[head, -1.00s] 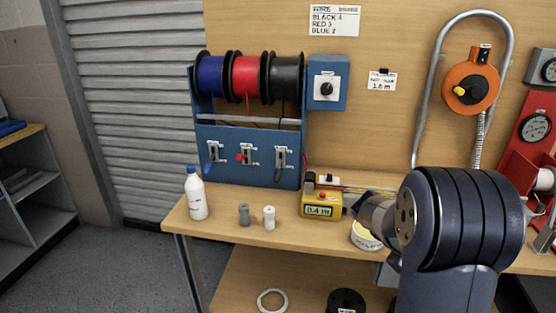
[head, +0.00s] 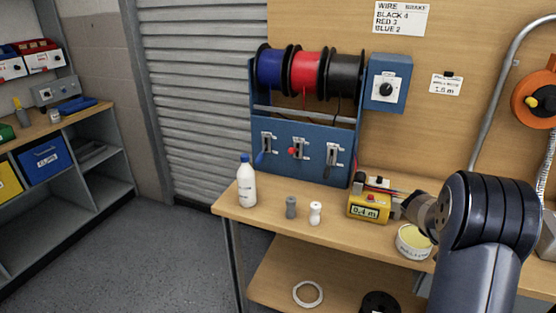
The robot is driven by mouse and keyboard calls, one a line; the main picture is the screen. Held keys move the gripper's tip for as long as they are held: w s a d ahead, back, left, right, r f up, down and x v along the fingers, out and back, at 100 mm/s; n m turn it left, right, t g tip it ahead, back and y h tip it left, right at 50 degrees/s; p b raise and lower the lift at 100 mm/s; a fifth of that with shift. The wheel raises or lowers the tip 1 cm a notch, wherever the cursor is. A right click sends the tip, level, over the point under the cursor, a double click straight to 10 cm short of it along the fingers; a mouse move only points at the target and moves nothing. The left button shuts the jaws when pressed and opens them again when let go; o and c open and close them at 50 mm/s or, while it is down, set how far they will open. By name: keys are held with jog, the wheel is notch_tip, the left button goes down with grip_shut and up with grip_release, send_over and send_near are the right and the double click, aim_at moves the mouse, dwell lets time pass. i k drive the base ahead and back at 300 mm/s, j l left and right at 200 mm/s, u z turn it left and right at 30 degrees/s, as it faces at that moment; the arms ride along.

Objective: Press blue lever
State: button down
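The blue lever (head: 261,157) is at the left end of the front panel of the blue wire rack (head: 314,174), in the head view. A red lever (head: 293,151) and a dark lever (head: 331,160) sit to its right on the same panel. Blue, red and black spools hang above them. My arm stands at the right, over the bench. Only a small part of its end shows, beside the yellow meter (head: 369,208). My gripper's fingers are hidden behind my own arm, well to the right of the blue lever.
A white bottle (head: 247,187) stands on the bench below the blue lever. A grey cylinder (head: 291,207) and a white cylinder (head: 315,213) stand near the front edge. A pale round tub (head: 413,241) is beside my arm. Shelving stands at the left, with open floor between.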

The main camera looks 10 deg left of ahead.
aim_at(259, 159)
jog(key=j+u, duration=0.1)
jog(key=u, duration=1.15)
jog(key=i+u, duration=0.15)
jog(key=u, duration=1.1)
jog(key=i+u, duration=0.1)
jog(key=u, duration=1.1)
jog(key=i+l+u, duration=0.1)
jog(key=u, duration=0.55)
jog(key=l+u, duration=0.15)
jog(key=u, duration=0.45)
jog(key=i+l+u, duration=0.2)
jog(key=l, duration=0.6)
jog(key=l+z, duration=0.25)
jog(key=z, duration=0.2)
jog(key=l+z, duration=0.3)
jog(key=z, duration=0.15)
jog(key=l+z, duration=0.55)
jog(key=z, duration=0.3)
jog(key=k+l+z, duration=0.1)
jog(key=z, duration=0.3)
jog(key=l+z, duration=0.2)
jog(key=z, duration=0.25)
jog(key=l+z, duration=0.2)
jog(key=z, duration=0.25)
jog(key=l+z, duration=0.15)
jog(key=z, duration=0.25)
jog(key=l+z, duration=0.15)
jog(key=z, duration=0.3)
jog(key=i+j, duration=0.05)
